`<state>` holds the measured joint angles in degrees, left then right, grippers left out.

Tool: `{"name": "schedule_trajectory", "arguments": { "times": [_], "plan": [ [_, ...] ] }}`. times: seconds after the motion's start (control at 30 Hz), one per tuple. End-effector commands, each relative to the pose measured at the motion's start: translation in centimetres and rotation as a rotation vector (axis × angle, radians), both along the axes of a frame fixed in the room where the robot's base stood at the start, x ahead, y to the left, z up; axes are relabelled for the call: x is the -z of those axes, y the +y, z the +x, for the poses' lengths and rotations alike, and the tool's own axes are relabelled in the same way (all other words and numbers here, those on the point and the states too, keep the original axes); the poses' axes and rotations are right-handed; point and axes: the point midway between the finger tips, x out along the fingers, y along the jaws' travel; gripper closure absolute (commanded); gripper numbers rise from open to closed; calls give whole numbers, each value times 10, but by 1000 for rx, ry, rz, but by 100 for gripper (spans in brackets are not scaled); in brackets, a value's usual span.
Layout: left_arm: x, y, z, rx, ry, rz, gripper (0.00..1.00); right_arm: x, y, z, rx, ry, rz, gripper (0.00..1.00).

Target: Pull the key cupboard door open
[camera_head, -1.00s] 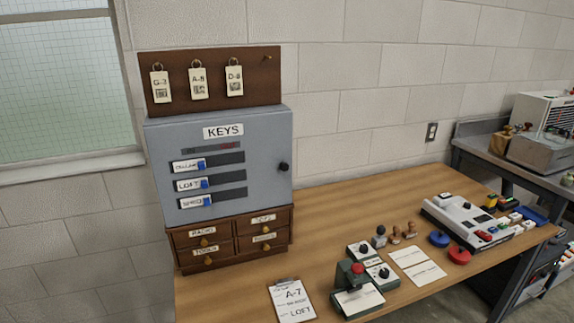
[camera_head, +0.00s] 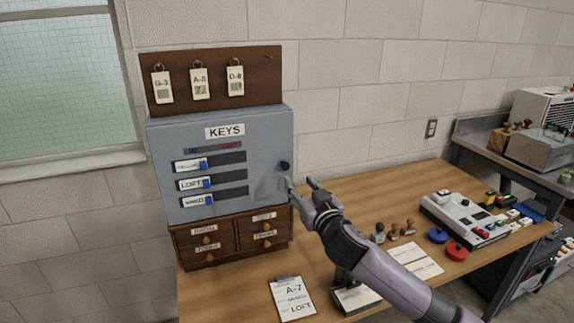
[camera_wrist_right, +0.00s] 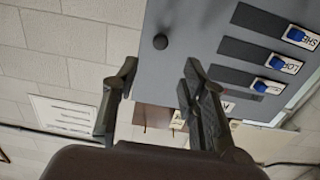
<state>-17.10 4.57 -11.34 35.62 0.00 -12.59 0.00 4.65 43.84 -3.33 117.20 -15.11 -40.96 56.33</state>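The grey key cupboard (camera_head: 218,138), labelled KEYS, stands on a brown drawer unit, and its door looks shut. A round black knob (camera_head: 284,165) is on the right side of the door; it also shows in the right wrist view (camera_wrist_right: 160,41). Three sliders with blue handles and white labels, one reading LOFT (camera_head: 191,184), run across the door. My right gripper (camera_head: 301,184) is just below and right of the knob, open and empty, its fingers apart. In the right wrist view the gripper (camera_wrist_right: 155,75) has the knob beyond its fingertips, not touching. My left gripper is not in view.
The small drawers (camera_head: 236,238) sit below the cupboard. A board with hanging key tags (camera_head: 199,83) is above it. A clipboard (camera_head: 292,298), stamps (camera_head: 394,231) and a grey console (camera_head: 466,215) are on the wooden table. Space right of the cupboard is mostly clear.

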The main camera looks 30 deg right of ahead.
Motion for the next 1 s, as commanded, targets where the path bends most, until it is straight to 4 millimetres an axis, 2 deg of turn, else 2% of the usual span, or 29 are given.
{"name": "schedule_trajectory", "arguments": {
  "times": [0.3, 0.5, 0.7, 1.0],
  "plan": [
    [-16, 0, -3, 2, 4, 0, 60, -2, -14, 58, 2, 1, -1, 60],
    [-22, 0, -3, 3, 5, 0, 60, -1, -21, 86, 2, 1, 0, 60],
    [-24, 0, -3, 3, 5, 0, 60, 0, -24, 100, 1, 2, -1, 60],
    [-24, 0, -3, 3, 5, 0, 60, 1, -25, 103, 0, 1, -1, 60]
  ]
}}
